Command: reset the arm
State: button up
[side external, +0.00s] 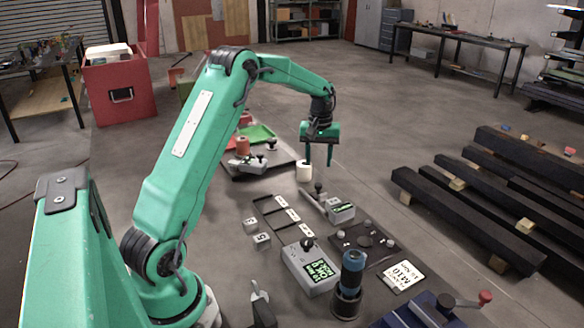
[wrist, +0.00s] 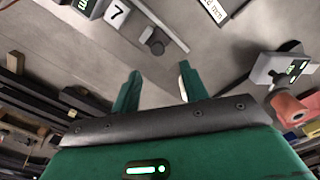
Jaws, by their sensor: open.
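My gripper (side external: 318,160) hangs from the green arm with its fingers pointing down, above the far part of the work area. Its two fingers are apart, and nothing shows between them in the wrist view (wrist: 160,72). A white cylinder (side external: 303,170) stands on the floor just below and left of the fingers in the side view.
A dark plate with discs (side external: 385,255), a white card (side external: 404,276) and a blue-topped cylinder (side external: 351,272) stand in front. Long black beams (side external: 465,220) lie at the right. Floor right of my gripper is clear.

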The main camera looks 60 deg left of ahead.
dwell(0.3)
jog(key=s+d+r+m+t, duration=0.1)
jog(key=s+d+r+m, duration=0.2)
jog(key=s+d+r, duration=0.3)
jog(key=s+d+r+m+t, duration=0.2)
jog(key=s+d+r, duration=0.2)
jog(key=d+r, duration=0.45)
jog(key=s+d+m+t, duration=0.1)
jog(key=s+d+m, duration=0.2)
jog(key=s+d, duration=0.2)
jog(key=s+d+f+m+t, duration=0.1)
jog(key=s+d, duration=0.4)
jog(key=s, duration=0.6)
jog(key=shift+s+f+m+t, duration=0.25)
jog(key=shift+m+t, duration=0.05)
jog(key=shift+m, duration=0.6)
